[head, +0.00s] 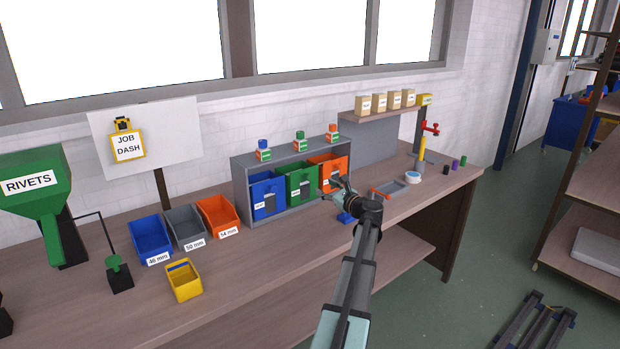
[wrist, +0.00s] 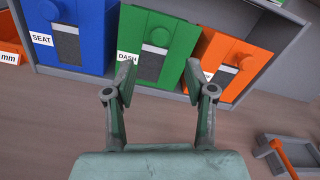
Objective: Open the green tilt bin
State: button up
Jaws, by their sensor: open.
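The green tilt bin (head: 297,184) sits between a blue and an orange bin in the grey cabinet on the workbench, and looks shut. In the wrist view the green bin (wrist: 143,25) shows a round green knob (wrist: 160,36), a dark grey panel below it and a white "DASH" label. My gripper (wrist: 160,78) is open and empty. Its two fingers point at the lower part of the green front, below the knob; I cannot tell whether they touch it. In the head view my gripper (head: 338,188) is in front of the cabinet, over the bench, and partly hides the orange bin.
The blue "SEAT" bin (wrist: 75,30) is left and the orange bin (wrist: 226,57) right of the green one. Small boxes stand on the cabinet top (head: 285,155). Open blue, grey and orange trays (head: 186,228) are to the left.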

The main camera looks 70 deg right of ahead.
aim_at(311, 178)
jog(key=p+x, duration=0.1)
jog(key=x, duration=0.9)
jog(key=shift+p, duration=0.3)
jog(key=shift+c, duration=0.4)
grip_shut()
